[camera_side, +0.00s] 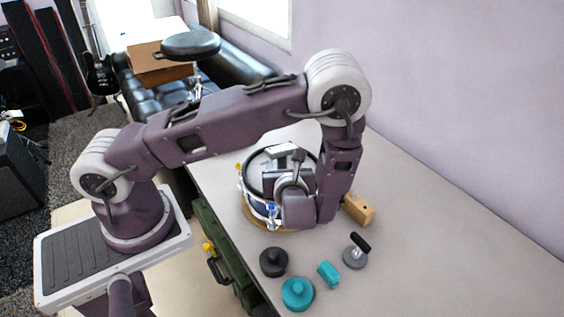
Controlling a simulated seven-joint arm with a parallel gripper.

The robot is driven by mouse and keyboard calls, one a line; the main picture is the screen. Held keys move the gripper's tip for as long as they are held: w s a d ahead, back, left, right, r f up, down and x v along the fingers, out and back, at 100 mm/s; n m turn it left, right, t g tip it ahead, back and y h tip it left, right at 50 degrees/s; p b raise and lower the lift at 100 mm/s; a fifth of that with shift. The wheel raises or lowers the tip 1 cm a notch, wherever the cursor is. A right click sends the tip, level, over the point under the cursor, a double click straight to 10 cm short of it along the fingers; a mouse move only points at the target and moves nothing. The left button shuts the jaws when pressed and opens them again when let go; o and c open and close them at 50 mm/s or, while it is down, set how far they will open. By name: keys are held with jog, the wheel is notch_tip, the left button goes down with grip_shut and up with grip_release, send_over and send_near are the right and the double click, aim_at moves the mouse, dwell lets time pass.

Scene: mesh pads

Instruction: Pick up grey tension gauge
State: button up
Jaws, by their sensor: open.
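A grey round piece (355,258), which looks like the grey tension gauge, sits on the table right of my arm. A black bar-shaped part (360,242) stands at its top; I cannot tell whether it belongs to it. A dark charcoal round piece with a knob (273,263) and a teal one of similar shape (297,294) are to its left. My gripper (286,153) is over the drum, behind my wrist, apart from these pieces. It is open; its fingertips are partly hidden and small.
A drum (257,205) on a wooden-coloured base lies under my wrist. A short teal cylinder (328,274) lies between the teal and grey pieces. A wooden block (358,209) is just right of my forearm. The table's right side (450,240) is clear, up to the wall.

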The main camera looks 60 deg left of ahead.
aim_at(283, 162)
jog(key=x, duration=0.6)
jog(key=shift+f, duration=0.2)
grip_shut()
dwell(1.0)
